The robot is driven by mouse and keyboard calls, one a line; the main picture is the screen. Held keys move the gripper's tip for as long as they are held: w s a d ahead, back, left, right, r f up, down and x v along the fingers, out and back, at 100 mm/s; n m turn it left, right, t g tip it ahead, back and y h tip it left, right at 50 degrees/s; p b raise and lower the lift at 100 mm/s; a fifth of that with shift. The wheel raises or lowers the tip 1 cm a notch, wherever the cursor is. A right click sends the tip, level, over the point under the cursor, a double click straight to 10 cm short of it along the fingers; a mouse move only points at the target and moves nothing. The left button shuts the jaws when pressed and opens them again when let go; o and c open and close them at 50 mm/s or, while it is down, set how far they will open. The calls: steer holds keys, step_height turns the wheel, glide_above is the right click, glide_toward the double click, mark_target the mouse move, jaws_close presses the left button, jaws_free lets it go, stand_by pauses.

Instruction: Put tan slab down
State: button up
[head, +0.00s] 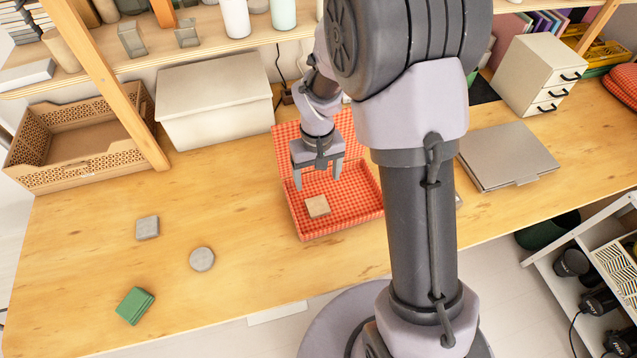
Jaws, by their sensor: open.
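The tan slab (317,207) lies flat in the red checkered case (364,209), toward the left front of its bottom part. The case stands open on the wooden table, with its lid raised at the back. My gripper (318,184) points down over the case, a little above and behind the slab in the picture. Its two fingers are spread and nothing is between them. My arm hides the right part of the case.
A grey square block (147,227), a grey round disc (202,259) and a green block (135,306) lie on the table (80,250) at left. A white box (212,105) and a wooden crate (75,160) stand behind. A grey laptop-like slab (505,155) lies right.

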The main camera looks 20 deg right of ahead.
steer(key=s+a+r+m+t, duration=0.1)
steer(key=s+r+m+t, duration=0.35)
steer(key=r, duration=1.15)
steer(key=s+a+r+y, duration=0.1)
steer(key=s+r, duration=0.2)
steer(key=s, duration=0.4)
steer(key=s+a+r+t+y, duration=0.1)
steer(key=s+r, duration=0.3)
steer(key=s, duration=0.3)
steer(key=shift+s+a+r, duration=0.25)
steer(key=shift+s+r, duration=0.05)
steer(key=shift+s, duration=0.05)
